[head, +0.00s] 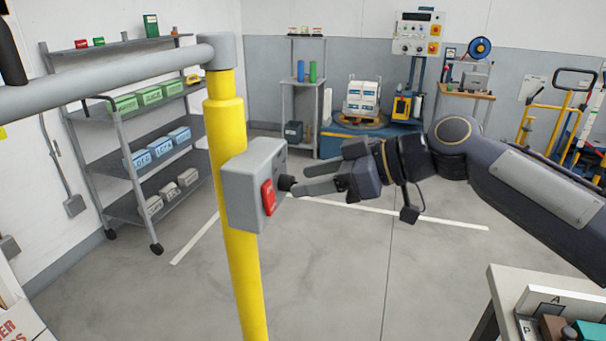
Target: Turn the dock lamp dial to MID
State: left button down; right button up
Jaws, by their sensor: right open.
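A grey control box (243,197) is fixed to a yellow post (229,120). A red plate or button (268,197) is on one face of it. A small black knob (286,183), which looks like the dial, sticks out of its right side. No position marks can be read, so I cannot tell its setting. My right gripper (299,179) reaches in from the right with its fingers apart, pointing at the knob. The fingertips are right by the knob; I cannot tell whether they touch it. My left gripper is not in view.
A grey horizontal tube (110,82) meets the post's top at left. A shelf rack (165,150) with boxes stands behind it. A white-topped table (508,285) with small items is at the lower right. The floor (345,260) between post and table is clear.

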jog(key=shift+x, duration=1.2)
jog(key=c, duration=1)
jog(key=m+g, duration=0.1)
jog(key=m, duration=0.1)
jog(key=m+g+y+p, duration=0.1)
jog(key=m, duration=0.2)
jog(key=m+g+y, duration=0.1)
jog(key=m+g, duration=0.1)
jog(key=shift+w+d+f+p, duration=0.1)
jog(key=shift+w+f+p, duration=0.05)
jog(key=shift+w+p, duration=0.2)
jog(key=shift+m, duration=0.3)
